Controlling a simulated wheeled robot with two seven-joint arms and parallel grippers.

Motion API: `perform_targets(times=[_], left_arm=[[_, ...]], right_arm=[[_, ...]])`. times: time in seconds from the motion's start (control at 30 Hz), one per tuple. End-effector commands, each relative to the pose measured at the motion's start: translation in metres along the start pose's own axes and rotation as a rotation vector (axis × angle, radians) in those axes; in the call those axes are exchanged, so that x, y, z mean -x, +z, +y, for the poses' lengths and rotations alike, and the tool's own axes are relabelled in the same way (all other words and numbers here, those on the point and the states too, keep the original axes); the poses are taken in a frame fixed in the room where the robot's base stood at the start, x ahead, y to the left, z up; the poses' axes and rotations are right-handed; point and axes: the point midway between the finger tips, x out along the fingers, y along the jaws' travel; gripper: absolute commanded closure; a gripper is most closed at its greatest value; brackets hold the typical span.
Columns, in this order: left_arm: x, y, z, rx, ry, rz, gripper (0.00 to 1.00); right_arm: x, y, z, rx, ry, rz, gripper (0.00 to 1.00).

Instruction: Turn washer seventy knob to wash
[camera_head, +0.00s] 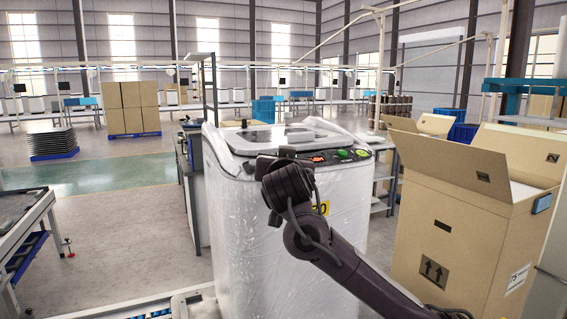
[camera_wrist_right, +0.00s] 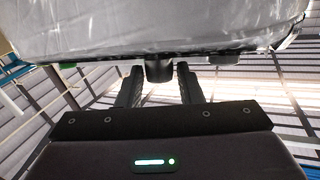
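The washer (camera_head: 235,215) is a white top-loader wrapped in clear plastic, standing upright in the middle of the head view. Its panel has a red display (camera_head: 317,159) and a green button (camera_head: 361,153). A yellow label on its front is partly covered by my right arm. In the right wrist view a dark round knob (camera_wrist_right: 158,74) sticks out from the washer between the fingertips of my right gripper (camera_wrist_right: 160,68). The fingers are apart, one on each side of the knob, with narrow gaps visible. In the head view my right wrist hides the knob. My left gripper is not in view.
A large open cardboard box (camera_head: 455,215) stands close to the right of the washer. A grey table or conveyor (camera_head: 30,215) is at the left edge. Shelving stands behind the washer. The floor (camera_head: 120,240) between the conveyor and the washer is clear.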

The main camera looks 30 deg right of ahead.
Motion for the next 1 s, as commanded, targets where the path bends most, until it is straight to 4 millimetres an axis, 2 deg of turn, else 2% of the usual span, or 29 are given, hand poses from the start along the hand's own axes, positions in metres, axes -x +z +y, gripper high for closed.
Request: perform_targets(times=[0.03, 0.1, 0.13, 0.47, 0.8, 1.0], left_arm=[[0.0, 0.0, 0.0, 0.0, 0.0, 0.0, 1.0], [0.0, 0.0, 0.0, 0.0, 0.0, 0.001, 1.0], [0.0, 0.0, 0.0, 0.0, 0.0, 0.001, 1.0], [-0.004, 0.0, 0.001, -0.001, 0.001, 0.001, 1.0], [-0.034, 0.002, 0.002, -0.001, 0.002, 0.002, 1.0], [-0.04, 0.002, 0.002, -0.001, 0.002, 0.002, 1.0]], right_arm=[[0.0, 0.0, 0.0, 0.0, -0.001, 0.0, 0.6], [0.0, 0.0, 0.0, 0.0, -0.001, 0.0, 0.51], [0.0, 0.0, 0.0, 0.0, -0.001, 0.0, 0.5], [0.005, 0.002, 0.0, 0.001, -0.001, 0.002, 0.5], [0.059, 0.003, 0.0, 0.0, -0.003, 0.005, 0.5], [0.077, 0.002, 0.0, 0.001, -0.001, 0.001, 0.5]])
